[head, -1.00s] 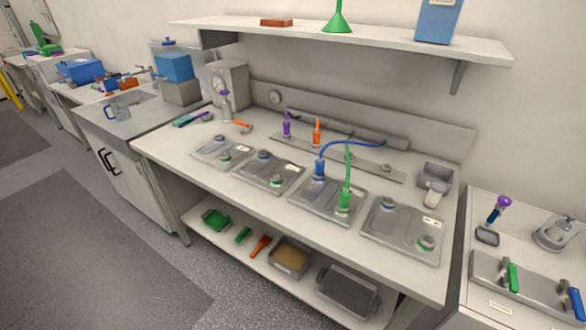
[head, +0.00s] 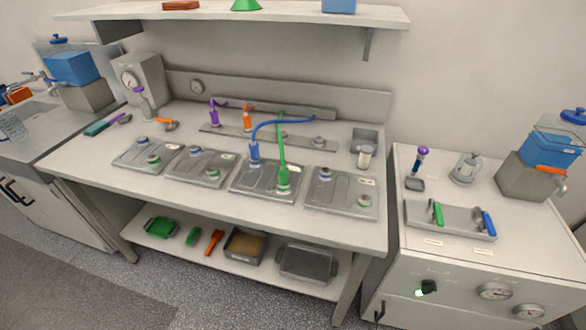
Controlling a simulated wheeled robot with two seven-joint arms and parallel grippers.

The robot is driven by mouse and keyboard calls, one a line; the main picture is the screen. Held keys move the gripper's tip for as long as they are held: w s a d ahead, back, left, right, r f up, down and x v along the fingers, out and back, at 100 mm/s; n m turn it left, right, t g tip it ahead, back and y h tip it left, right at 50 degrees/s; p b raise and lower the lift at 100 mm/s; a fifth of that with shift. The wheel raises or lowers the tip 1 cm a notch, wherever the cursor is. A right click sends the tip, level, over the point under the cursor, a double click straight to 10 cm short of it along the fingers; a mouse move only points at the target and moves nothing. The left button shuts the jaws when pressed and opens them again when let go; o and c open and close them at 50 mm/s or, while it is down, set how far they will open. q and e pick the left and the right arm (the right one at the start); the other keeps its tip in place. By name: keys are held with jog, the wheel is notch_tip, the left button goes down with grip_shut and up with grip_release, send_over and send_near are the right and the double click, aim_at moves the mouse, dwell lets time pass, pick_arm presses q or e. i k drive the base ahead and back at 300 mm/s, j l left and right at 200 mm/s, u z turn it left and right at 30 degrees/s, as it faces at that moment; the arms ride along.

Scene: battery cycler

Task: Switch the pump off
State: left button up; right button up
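A dark rotary knob (head: 428,287) sits on the front panel of the right-hand cabinet (head: 405,265). A small bright green light (head: 418,293) shows at its lower left. Two round gauges are on the same panel to the right, one nearer the knob (head: 495,291) and one lower (head: 529,311). The labels are too small to read, and I cannot tell for sure that this knob is the pump's switch. Neither of my grippers is in view.
The workbench (head: 90,170) holds several grey plates; a blue and a green lead rise from one plate (head: 262,190). On the right cabinet stand a grey tray (head: 460,226) with green and blue handles, and a grey box under a blue container (head: 558,140). Speckled floor is clear in front.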

aim_at(429, 287)
jog(key=z, duration=1.85)
